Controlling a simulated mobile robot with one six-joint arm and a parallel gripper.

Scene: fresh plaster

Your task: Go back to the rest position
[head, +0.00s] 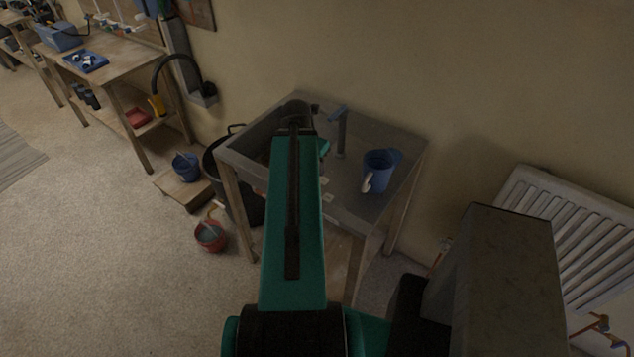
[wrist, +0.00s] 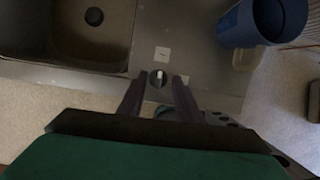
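My gripper (wrist: 158,80) is over the front edge of the grey sink unit (wrist: 200,65). Its two dark fingers stand apart in the wrist view. A small round dark-and-white detail shows between the tips, and nothing appears clamped. In the head view my teal arm reaches out to the sink unit (head: 350,205) and hides the gripper.
The sink basin (wrist: 70,35) is left of the fingers. A tap (head: 341,135) rises behind. A white radiator (head: 575,225) is at right. A wooden workbench (head: 125,60) stands farther left. Carpet (head: 100,260) at left is free.

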